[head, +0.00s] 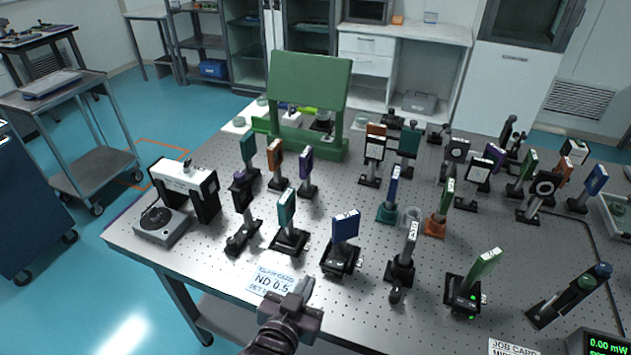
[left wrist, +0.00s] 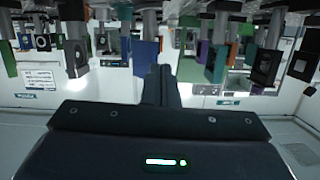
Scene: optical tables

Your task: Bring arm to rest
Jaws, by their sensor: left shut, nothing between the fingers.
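My left gripper (head: 304,289) is at the front edge of the optical table (head: 225,278) in the head view, just beside the white ND 0.5 card (head: 273,282). Its fingers are together with nothing between them. In the left wrist view the shut fingers (left wrist: 164,75) point away from the camera, and the scene appears upside down. I cannot tell whether the gripper touches the card. My right gripper is not in either view.
Several mounted optics stand close ahead, including a blue plate (head: 346,226) and a teal plate (head: 286,208). A green panel (head: 309,85) rises at the back. A power meter (head: 598,343) sits at the front right.

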